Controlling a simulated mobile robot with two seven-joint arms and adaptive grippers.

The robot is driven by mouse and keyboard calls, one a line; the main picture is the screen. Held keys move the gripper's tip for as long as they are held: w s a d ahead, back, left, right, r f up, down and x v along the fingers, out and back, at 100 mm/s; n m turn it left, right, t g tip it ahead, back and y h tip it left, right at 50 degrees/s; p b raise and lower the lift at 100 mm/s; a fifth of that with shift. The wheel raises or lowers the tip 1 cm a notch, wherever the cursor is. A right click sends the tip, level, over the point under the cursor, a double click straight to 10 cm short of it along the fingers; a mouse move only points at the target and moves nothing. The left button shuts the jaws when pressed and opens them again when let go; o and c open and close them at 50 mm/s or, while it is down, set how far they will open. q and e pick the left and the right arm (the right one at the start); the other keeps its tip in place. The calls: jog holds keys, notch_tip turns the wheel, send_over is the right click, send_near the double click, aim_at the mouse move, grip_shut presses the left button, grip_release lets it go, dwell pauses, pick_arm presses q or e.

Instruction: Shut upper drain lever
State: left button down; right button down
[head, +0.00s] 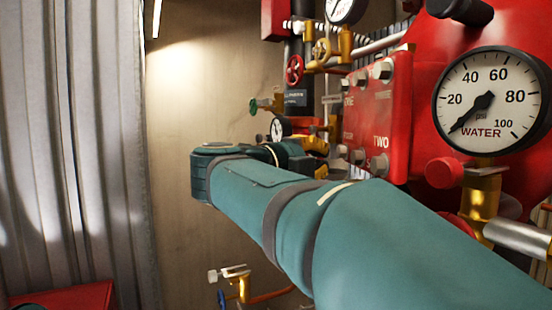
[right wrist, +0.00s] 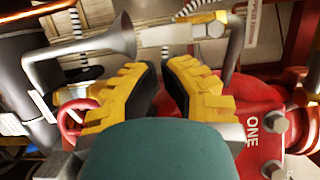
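In the right wrist view, my right gripper (right wrist: 167,66) has two yellow ribbed fingers with a narrow, empty-looking gap between their tips. A grey metal bar, which looks like a valve lever (right wrist: 160,34), runs across just beyond the tips, beside a brass-coloured fitting (right wrist: 203,24). I cannot tell whether the fingertips touch it. A white label (right wrist: 254,20) with partly readable lettering stands to its right. In the head view, my right gripper (head: 312,143) is at the pipework, partly hidden by my teal arm. The upper drain lever cannot be singled out there. My left gripper is not in view.
A red plate (head: 378,118) with bolts and a water gauge (head: 490,100) stand close to my right arm. A red handwheel (head: 294,70) is above the gripper. A lower brass valve (head: 243,287) sits below. Corrugated grey wall is at left.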

jog(key=shift+w+d, duration=0.3)
jog(key=shift+d, duration=0.1)
jog(key=shift+w+f, duration=0.1)
